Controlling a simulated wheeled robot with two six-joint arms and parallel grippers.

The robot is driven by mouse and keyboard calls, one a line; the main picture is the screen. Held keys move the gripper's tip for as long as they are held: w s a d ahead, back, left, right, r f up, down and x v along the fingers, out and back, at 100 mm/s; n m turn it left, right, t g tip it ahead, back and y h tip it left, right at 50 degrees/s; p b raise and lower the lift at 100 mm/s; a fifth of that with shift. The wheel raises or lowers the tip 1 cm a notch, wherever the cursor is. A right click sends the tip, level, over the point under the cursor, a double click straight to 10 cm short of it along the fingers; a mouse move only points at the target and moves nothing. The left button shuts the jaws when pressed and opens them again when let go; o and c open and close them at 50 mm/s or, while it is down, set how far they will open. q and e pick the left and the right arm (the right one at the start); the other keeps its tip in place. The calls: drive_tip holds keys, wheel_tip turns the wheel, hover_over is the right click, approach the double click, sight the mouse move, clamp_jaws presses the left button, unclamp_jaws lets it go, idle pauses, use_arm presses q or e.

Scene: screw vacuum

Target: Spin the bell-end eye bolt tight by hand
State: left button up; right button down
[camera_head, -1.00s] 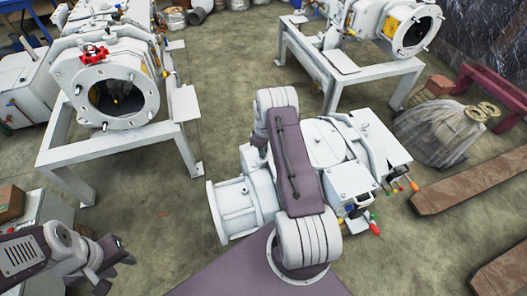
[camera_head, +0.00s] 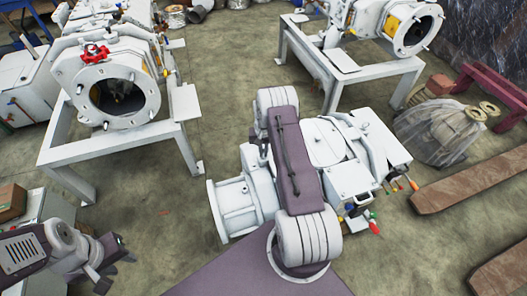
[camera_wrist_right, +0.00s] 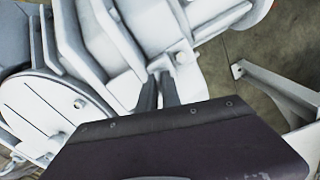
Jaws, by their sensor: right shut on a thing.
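A white vacuum unit (camera_head: 322,140) with a round flanged bell end (camera_head: 232,208) lies under my right arm in the head view. My right gripper (camera_wrist_right: 161,72) shows in the right wrist view as two dark, close-set fingers against a white flange, shut on what seems to be the eye bolt. The bolt itself is mostly hidden by the fingers, and its eye cannot be made out. In the head view my right arm hides this gripper. My left gripper (camera_head: 114,264) is at the lower left, its fingers apart and empty, away from the unit.
Another stand (camera_head: 340,60) is at the upper right. A wrapped bundle (camera_head: 437,128) and rusty beams (camera_head: 470,178) lie at the right. Floor between is clear.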

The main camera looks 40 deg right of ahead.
drive_tip(key=shift+w+r+m, duration=0.1)
drive_tip(key=shift+w+m, duration=0.05)
drive_tip(key=shift+m, duration=0.85)
drive_tip(key=shift+d, duration=0.1)
drive_tip(key=c, duration=1.5)
unclamp_jaws()
drive_tip(key=shift+c, duration=0.2)
wheel_tip(320, 180, up, 9)
drive_tip(key=shift+r+p, duration=0.1)
drive_tip(key=shift+p, duration=0.85)
